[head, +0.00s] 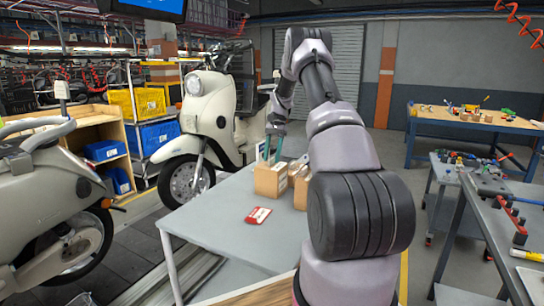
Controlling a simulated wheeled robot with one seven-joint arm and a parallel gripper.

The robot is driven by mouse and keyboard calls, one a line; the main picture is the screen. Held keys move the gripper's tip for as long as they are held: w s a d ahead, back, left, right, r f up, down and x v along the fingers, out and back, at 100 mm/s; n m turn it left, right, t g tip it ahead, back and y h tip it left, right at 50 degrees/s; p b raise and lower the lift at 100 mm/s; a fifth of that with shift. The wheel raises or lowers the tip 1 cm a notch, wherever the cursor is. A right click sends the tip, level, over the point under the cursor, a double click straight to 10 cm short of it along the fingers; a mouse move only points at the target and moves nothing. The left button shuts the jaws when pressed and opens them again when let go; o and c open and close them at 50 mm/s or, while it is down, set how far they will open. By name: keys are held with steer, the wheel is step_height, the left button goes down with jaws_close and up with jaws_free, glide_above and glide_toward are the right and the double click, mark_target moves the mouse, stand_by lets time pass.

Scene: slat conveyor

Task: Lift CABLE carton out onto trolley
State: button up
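Several brown cartons stand close together on the grey table (225,213) in front of me. The front left carton (269,182) shows its plain side. A second carton (301,191) is to its right, partly hidden by my arm. I cannot read CABLE on any of them. My gripper (272,158) points down at the carton group with its teal fingers apart. The tips are at or just behind the top of the front left carton; I see nothing clearly held. A grey wheeled trolley (440,172) with tools and small parts on it stands at the right.
A red and white card (258,215) lies on the grey table, whose left front is otherwise clear. Cream scooters (212,120) stand at the left. A grey bench (505,240) with tools is at the near right, and a wooden-topped workbench (470,122) is behind.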

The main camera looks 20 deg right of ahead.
steer(key=v, duration=1)
steer(key=shift+r, duration=0.35)
steer(key=shift+d, duration=0.1)
